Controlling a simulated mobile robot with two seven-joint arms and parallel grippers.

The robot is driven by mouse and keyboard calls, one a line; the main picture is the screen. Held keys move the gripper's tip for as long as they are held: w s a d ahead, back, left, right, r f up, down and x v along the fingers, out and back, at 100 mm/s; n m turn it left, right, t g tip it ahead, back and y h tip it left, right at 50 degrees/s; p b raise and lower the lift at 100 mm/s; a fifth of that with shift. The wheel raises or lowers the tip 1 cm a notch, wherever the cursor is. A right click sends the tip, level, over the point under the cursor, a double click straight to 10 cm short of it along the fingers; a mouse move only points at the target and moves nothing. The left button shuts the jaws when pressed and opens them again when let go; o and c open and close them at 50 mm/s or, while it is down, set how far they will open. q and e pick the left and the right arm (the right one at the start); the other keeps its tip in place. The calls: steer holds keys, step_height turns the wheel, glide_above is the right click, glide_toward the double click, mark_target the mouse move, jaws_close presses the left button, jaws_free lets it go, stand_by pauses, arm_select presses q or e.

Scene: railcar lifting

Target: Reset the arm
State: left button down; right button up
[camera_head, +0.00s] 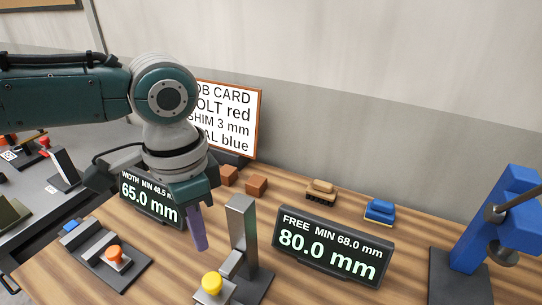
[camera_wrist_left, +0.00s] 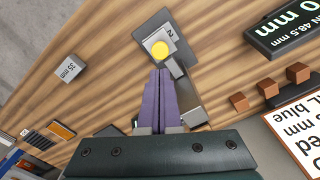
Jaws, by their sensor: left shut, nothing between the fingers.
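My left arm (camera_head: 60,90) comes in from the left, and my left gripper (camera_head: 201,247) points down over the wooden bench. Its purple fingers are shut together with nothing between them. In the left wrist view the shut fingers (camera_wrist_left: 160,72) end close to the yellow knob (camera_wrist_left: 161,50) of a grey metal fixture (camera_wrist_left: 180,82). In the head view that fixture (camera_head: 241,225) stands just right of the fingers, with its yellow knob (camera_head: 212,283) toward the front. I cannot tell whether the fingers touch it. My right gripper is not in view.
Displays reading 65.0 mm (camera_head: 150,205) and 80.0 mm (camera_head: 333,245) flank the fixture. A slide device with an orange knob (camera_head: 114,253) lies left. A job card (camera_head: 235,115), brown blocks (camera_head: 256,186), brushes (camera_head: 380,211) stand behind. A blue press (camera_head: 480,225) stands right.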

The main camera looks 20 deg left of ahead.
arm_select(q)
steer(key=s+d+r+t+h, duration=0.1)
steer(key=s+d+t+h, duration=0.15)
steer(key=s+d, duration=0.9)
steer(key=s+a+r+n+t+y, duration=0.1)
steer(key=s+a+r+n+y, duration=0.15)
steer(key=s+a+n, duration=0.4)
step_height(320, 180, up, 21)
steer(key=w+a+m+p, duration=0.1)
steer(key=w+p, duration=0.1)
steer(key=p, duration=1.8)
steer(key=shift+a+r+p, duration=0.2)
steer(key=shift+a+p, duration=0.1)
steer(key=shift+a, duration=0.1)
steer(key=shift+f+m, duration=0.1)
steer(key=shift+m, duration=0.15)
